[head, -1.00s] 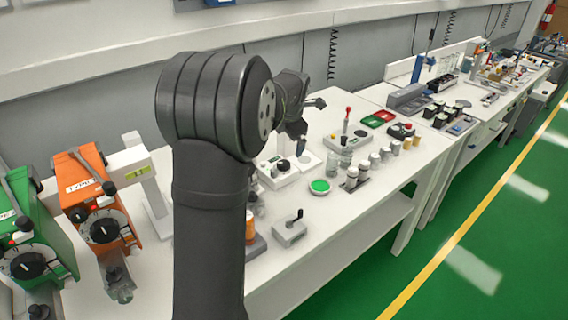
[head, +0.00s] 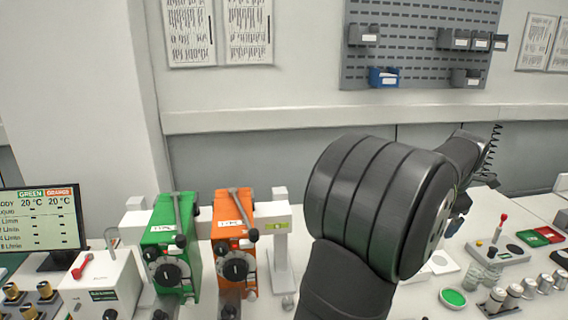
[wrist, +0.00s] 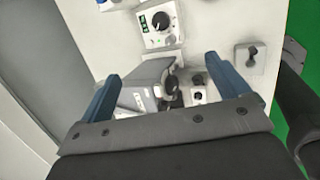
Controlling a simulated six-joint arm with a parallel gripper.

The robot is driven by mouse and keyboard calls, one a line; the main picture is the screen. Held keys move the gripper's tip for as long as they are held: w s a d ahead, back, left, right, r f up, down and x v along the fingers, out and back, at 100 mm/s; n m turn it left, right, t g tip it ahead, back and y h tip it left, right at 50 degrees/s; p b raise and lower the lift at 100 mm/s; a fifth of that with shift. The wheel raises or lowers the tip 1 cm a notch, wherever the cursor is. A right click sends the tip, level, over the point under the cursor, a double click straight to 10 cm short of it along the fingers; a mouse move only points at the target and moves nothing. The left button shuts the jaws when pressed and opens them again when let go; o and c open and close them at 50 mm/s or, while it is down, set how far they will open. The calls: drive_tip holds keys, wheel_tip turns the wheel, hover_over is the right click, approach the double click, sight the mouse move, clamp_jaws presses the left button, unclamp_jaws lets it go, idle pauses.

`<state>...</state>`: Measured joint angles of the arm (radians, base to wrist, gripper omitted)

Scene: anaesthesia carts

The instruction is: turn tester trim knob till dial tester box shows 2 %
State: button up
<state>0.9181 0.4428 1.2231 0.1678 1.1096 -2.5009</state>
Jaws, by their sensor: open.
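In the wrist view a white box (wrist: 160,38) with a round black knob (wrist: 161,21) and a small green display lies beyond my fingertips, near the top. It looks like the tester box, but its reading is too small to tell. My gripper (wrist: 162,68) is open, with its two blue fingers wide apart and nothing held. A grey device with a dark round part (wrist: 172,86) shows between the fingers, apparently below them. In the head view my gripper (head: 459,204) is partly behind my arm, which also hides much of the bench there.
A green vaporizer (head: 172,250) and an orange vaporizer (head: 233,245) stand left of my arm. A white box with a red lever (head: 100,285) and a monitor (head: 42,222) are farther left. A green dish (head: 453,298) and several jars stand at right.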

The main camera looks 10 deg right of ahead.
drive_tip(key=c, duration=0.5)
drive_tip(key=w+d+f+m, duration=0.1)
drive_tip(key=w+f+m, duration=0.1)
drive_tip(key=f+m, duration=0.5)
drive_tip(key=w+d+f+m, duration=0.1)
drive_tip(key=w+f+m, duration=0.2)
drive_tip(key=f+m, duration=0.5)
drive_tip(key=w+d+f+m+h, duration=0.1)
drive_tip(key=w+d+f+m, duration=0.1)
drive_tip(key=f+m, duration=0.6)
drive_tip(key=shift+w+d+m+g, duration=0.1)
drive_tip(key=shift+w+m+g, duration=0.2)
drive_tip(key=shift+m, duration=0.6)
drive_tip(key=shift+w+m+g, duration=0.1)
drive_tip(key=shift+w+m, duration=0.25)
drive_tip(key=shift+m, duration=0.55)
drive_tip(key=c, duration=1)
